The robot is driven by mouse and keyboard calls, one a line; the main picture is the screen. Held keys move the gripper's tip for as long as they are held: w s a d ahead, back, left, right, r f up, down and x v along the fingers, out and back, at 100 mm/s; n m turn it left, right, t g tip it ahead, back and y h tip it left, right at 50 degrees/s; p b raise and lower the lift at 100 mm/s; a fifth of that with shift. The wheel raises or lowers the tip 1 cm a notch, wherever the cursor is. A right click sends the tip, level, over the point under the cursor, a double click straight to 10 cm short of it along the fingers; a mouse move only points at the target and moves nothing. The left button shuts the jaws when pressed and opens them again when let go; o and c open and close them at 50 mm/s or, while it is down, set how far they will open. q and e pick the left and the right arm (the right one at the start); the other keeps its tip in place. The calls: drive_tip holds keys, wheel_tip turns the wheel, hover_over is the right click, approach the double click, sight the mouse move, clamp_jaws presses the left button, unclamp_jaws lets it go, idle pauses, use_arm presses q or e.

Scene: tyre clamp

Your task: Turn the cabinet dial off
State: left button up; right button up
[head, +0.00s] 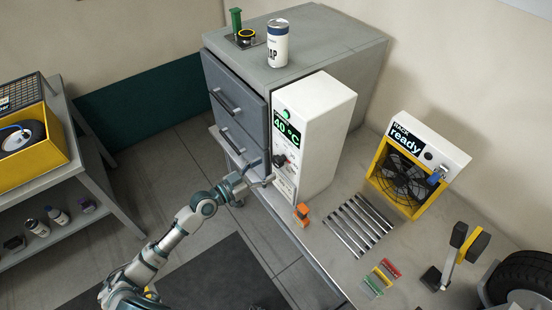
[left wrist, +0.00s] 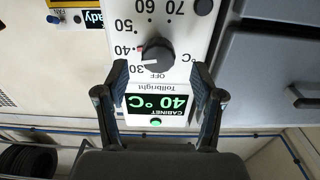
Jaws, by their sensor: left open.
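The white cabinet (head: 323,122) stands on the bench, with a green display (head: 287,128) reading 40 °C. Its dark dial (head: 280,160) is on the front face below the display. In the left wrist view, the picture is upside down; the dial (left wrist: 157,56) has a scale with OFF, 30, 40 and up to 70, and its mark lies near 40. My left gripper (head: 263,173) is open in front of the cabinet face. In the left wrist view, its fingertips (left wrist: 160,72) are spread on either side of the dial's lower edge, apart from it. My right gripper is not in view.
Grey drawers (head: 235,110) with bar handles stand left of the cabinet, with a can (head: 278,43) on top. An orange item (head: 302,212) and a slatted rack (head: 358,224) lie on the bench. A yellow fan unit (head: 408,175) stands at right.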

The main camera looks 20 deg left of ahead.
sight(274, 163)
use_arm(q)
drive_tip(key=x, duration=0.4)
drive_tip(key=shift+w+d+p, duration=0.15)
drive_tip(key=shift+w+p, duration=0.1)
drive_tip(key=shift+p, duration=0.15)
drive_tip(key=shift+w+d, duration=0.3)
drive_tip(key=shift+d, duration=0.25)
drive_tip(key=shift+a, duration=0.2)
drive_tip(key=c, duration=1.2)
